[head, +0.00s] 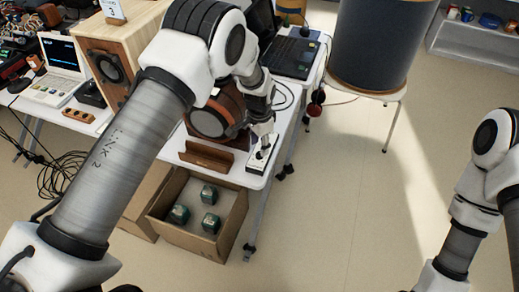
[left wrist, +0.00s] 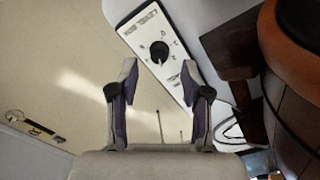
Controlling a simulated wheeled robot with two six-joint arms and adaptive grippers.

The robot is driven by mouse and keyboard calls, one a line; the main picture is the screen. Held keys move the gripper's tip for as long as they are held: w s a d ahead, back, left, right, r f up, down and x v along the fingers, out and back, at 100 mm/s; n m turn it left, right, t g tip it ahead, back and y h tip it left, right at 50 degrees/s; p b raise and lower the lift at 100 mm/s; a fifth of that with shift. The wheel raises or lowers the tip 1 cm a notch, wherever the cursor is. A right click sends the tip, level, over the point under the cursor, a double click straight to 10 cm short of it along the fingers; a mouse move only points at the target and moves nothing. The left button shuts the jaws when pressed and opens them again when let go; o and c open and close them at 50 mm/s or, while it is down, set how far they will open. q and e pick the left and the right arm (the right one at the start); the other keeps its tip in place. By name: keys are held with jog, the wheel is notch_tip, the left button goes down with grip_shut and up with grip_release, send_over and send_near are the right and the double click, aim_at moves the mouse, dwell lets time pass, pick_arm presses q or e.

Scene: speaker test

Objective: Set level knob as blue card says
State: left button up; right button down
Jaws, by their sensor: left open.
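The white level box (head: 259,160), a narrow panel with a black knob, lies near the front right corner of the white table. In the left wrist view, its face (left wrist: 137,27) shows printed lettering and marks around the round black knob (left wrist: 159,51). The knob's exact setting is too small to read. My left gripper (head: 264,133) is above the box. In the left wrist view, the left gripper's fingers (left wrist: 160,72) are apart, with the knob seen beyond and between their tips, nothing held. A small card (head: 113,10) on the wooden speaker shows what looks like a 3. My right gripper is out of view.
A brown wooden holder (head: 207,157) and a round dark-and-orange device (head: 217,112) are left of the box. A cardboard box (head: 190,239) with green items stands below on the floor. A laptop (head: 291,56) is behind. The floor to the right is open.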

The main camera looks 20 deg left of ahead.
aim_at(259, 153)
pick_arm(q)
notch_tip(259, 153, up, 9)
jog(key=shift+f, duration=0.15)
jog(key=s+a+f+n+g, duration=0.1)
jog(key=s+a+f+g, duration=0.15)
jog(key=s+f, duration=0.75)
jog(key=s+a+f+n+g, duration=0.1)
jog(key=s+a+f+g, duration=0.15)
jog(key=s+f, duration=0.8)
jog(key=s+a+r+n+t, duration=0.1)
jog(key=s+n+t, duration=0.4)
jog(key=s, duration=1)
jog(key=shift+a+n, duration=0.45)
jog(key=shift+n, duration=0.05)
jog(key=shift+s+r, duration=0.1)
jog(key=shift+r, duration=0.05)
